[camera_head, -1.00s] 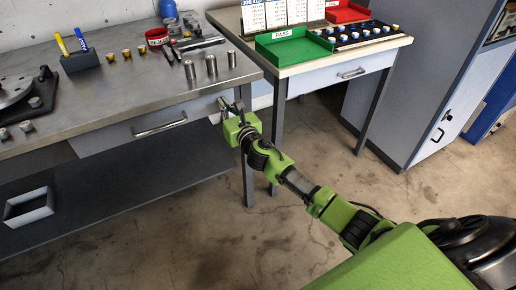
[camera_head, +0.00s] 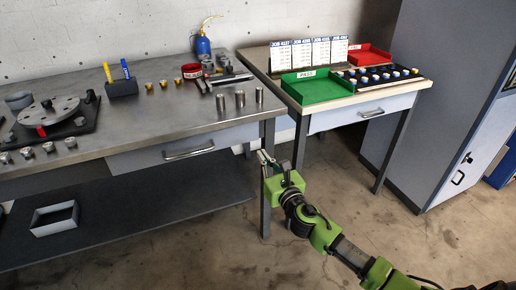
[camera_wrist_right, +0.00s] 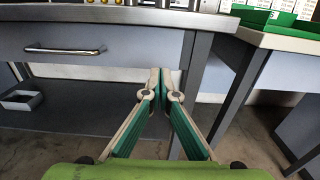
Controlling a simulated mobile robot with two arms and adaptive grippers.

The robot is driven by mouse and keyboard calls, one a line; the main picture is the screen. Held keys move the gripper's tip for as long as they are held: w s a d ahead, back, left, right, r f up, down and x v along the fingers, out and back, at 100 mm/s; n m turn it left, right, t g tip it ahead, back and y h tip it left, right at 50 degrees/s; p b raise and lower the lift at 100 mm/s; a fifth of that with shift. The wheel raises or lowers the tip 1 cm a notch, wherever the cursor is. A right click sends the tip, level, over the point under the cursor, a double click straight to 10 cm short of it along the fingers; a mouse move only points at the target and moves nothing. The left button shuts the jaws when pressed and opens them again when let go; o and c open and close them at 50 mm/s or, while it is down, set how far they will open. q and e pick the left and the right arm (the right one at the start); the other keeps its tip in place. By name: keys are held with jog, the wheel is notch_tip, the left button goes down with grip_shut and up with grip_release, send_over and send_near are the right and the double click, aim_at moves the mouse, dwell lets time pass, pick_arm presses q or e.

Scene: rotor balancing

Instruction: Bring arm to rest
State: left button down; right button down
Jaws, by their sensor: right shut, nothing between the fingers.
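My right arm (camera_head: 319,228) is green and black and reaches in from the lower right of the head view. Its gripper (camera_head: 264,156) is in front of the workbench's right front leg, below the bench top's edge. In the right wrist view the gripper (camera_wrist_right: 160,78) has its two fingers together with nothing between them. It points toward the bench front, to the right of the drawer handle (camera_wrist_right: 66,50). It looks clear of the bench, though the exact gap is hard to judge. My left gripper is out of view.
The metal workbench (camera_head: 150,118) holds a rotor disc (camera_head: 48,112), several metal cylinders, brass pieces and a blue bottle (camera_head: 203,45). A side table has a green tray (camera_head: 312,88), a red tray (camera_head: 368,55) and cards. A grey cabinet stands right. The floor between is open.

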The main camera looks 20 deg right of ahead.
jog(key=shift+s+f, duration=0.1)
jog(key=shift+s, duration=0.65)
